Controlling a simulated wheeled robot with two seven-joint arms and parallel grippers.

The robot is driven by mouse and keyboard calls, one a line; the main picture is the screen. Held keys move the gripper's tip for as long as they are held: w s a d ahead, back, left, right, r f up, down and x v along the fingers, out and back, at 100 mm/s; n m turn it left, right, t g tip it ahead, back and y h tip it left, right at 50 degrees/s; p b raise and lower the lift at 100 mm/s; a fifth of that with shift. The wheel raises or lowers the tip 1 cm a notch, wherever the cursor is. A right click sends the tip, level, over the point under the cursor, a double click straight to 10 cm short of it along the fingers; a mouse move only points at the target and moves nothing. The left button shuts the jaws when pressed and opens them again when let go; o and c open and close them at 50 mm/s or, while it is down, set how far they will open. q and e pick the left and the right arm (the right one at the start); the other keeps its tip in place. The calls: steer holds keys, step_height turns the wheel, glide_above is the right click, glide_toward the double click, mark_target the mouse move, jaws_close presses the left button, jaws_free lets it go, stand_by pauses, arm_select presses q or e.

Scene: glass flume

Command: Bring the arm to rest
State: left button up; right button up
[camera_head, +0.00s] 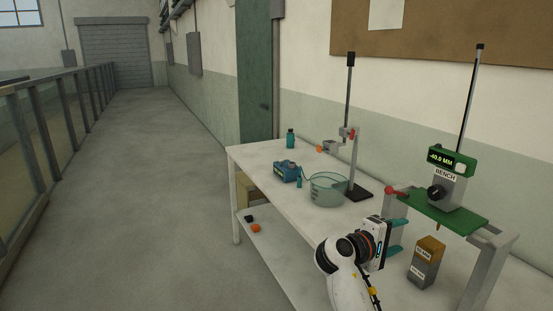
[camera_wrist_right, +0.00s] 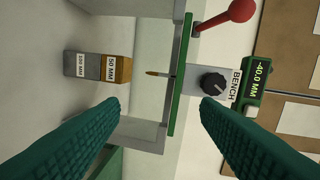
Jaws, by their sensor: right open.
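My right arm (camera_head: 345,262) comes in at the bottom of the head view, bent over the front of the white table. My right gripper (camera_head: 399,237) is open, with its two teal fingers apart and nothing between them. It is left of the green bench gauge stand (camera_head: 440,209) and of the block (camera_head: 427,262) with a tan top and grey lower part. In the wrist view the green fingers (camera_wrist_right: 161,104) are spread. Beyond them are the block, labelled 50 MM and 100 MM (camera_wrist_right: 98,67), and the gauge, reading -40.0 MM (camera_wrist_right: 256,85). My left gripper is not in view.
The table (camera_head: 262,152) also holds a clear bowl (camera_head: 327,190), a black-based rod stand (camera_head: 357,193), a blue device (camera_head: 286,172) and a teal bottle (camera_head: 290,139). A red-knobbed lever (camera_head: 391,191) is close behind my gripper. Open floor (camera_head: 150,190) lies to the left.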

steer(key=s+a+f+m+y, duration=0.1)
steer(key=s+f+y, duration=0.3)
steer(key=s+f, duration=0.5)
steer(key=s+a+f+m+y, duration=0.1)
steer(key=s+f+y, duration=0.2)
steer(key=s+f, duration=0.65)
steer(key=s+a+f+m+g+y, duration=0.1)
steer(key=s+a+f+y, duration=0.15)
steer(key=s, duration=0.35)
steer(key=s+a+f+m+g+y, duration=0.1)
steer(key=s+a+y, duration=0.2)
steer(key=s, duration=0.4)
steer(key=s+a+f+g+y, duration=0.1)
steer(key=s+a+f+y, duration=0.15)
steer(key=s, duration=0.35)
step_height(320, 180, down, 28)
steer(key=s+g, duration=0.2)
steer(key=s+d+f, duration=0.2)
steer(key=s+f, duration=1.2)
steer(key=s, duration=0.1)
steer(key=shift+s+d+g, duration=0.2)
steer(key=shift+d+g, duration=0.05)
steer(key=shift+g, duration=0.15)
